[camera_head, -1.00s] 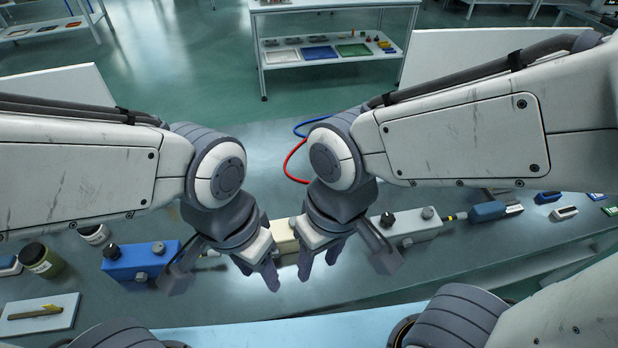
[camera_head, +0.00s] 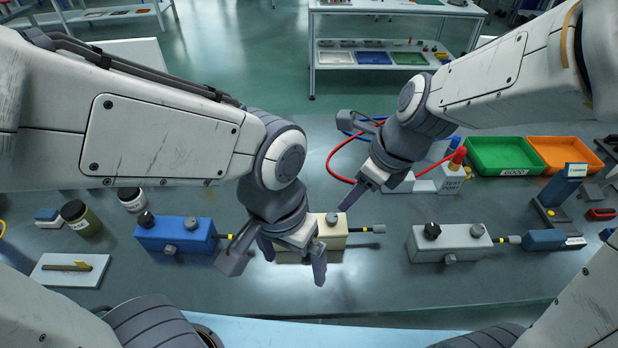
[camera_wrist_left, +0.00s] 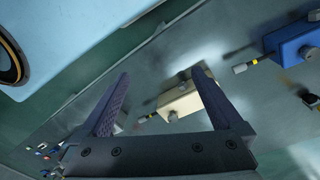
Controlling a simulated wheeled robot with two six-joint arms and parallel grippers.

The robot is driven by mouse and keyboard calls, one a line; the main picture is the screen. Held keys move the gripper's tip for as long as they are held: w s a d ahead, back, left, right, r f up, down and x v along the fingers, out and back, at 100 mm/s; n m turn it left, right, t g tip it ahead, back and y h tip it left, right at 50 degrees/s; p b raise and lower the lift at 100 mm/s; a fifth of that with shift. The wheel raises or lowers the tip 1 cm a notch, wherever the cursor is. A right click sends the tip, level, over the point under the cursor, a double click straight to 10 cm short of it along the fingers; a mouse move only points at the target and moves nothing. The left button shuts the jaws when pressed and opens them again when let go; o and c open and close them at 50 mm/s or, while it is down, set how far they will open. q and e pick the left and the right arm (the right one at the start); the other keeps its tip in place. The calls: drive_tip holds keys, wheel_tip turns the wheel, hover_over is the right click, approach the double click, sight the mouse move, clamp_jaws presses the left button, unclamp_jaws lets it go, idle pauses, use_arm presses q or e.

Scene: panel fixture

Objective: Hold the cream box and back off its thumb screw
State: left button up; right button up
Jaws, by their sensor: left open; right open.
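My right gripper (camera_head: 374,190) is open and empty, behind and to the right of the box.
A blue box (camera_head: 174,236) stands to the left and a grey box (camera_head: 450,243) to the right. A white block (camera_head: 453,181), green tray (camera_head: 497,156) and orange tray (camera_head: 562,150) are behind right. Jars (camera_head: 80,218) and a white board (camera_head: 70,270) are left.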

use_arm(q)
drive_tip(key=w+a+f+n, duration=0.1)
drive_tip(key=w+n, duration=0.4)
drive_tip(key=n, duration=0.1)
drive_tip(key=w+a+f+n, duration=0.1)
drive_tip(key=w+n, duration=0.4)
drive_tip(key=n, duration=0.1)
drive_tip(key=w+a+f+n+y, duration=0.1)
drive_tip(key=w+a+f+n, duration=0.1)
drive_tip(key=w+n, duration=0.2)
drive_tip(key=shift+w+n, duration=0.2)
drive_tip(key=shift+n, duration=0.55)
drive_tip(key=shift+w+n, duration=0.2)
drive_tip(key=shift+n, duration=0.55)
drive_tip(key=shift+w+a+f, duration=0.15)
drive_tip(key=shift+f, duration=0.35)
wheel_tip(320, 180, down, 10)
drive_tip(key=shift+r, duration=0.15)
